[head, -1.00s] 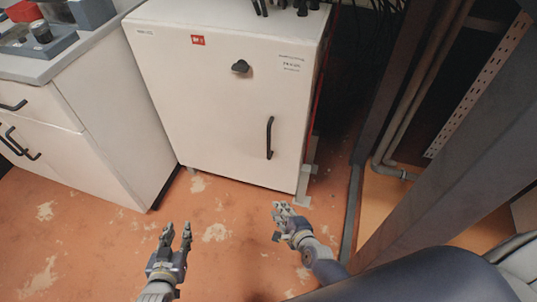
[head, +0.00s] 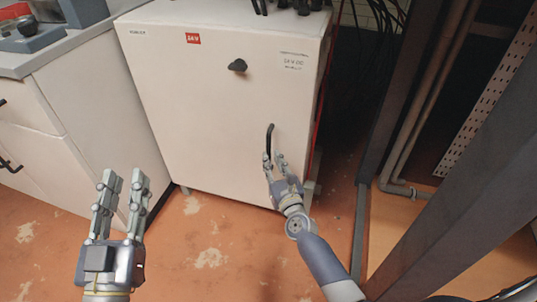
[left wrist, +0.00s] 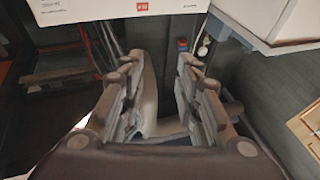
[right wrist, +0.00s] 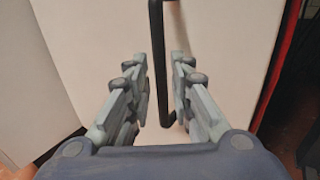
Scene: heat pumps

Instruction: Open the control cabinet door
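The white control cabinet (head: 215,110) stands ahead with its door shut. A dark round knob (head: 237,65) sits high on the door, and a black vertical bar handle (head: 270,138) is on its right side. My right gripper (head: 274,160) is at the lower part of the handle. In the right wrist view the handle (right wrist: 158,60) runs between the two open fingers (right wrist: 158,95), with gaps on both sides. My left gripper (head: 122,180) is open and empty, raised at the left in front of the cabinet. Its open fingers also show in the left wrist view (left wrist: 160,75).
A white counter unit with drawers (head: 85,110) stands left of the cabinet. A grey metal post (head: 460,190) and pipes (head: 425,100) are at the right. Dark cables hang behind the cabinet. The orange floor (head: 215,250) in front is clear.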

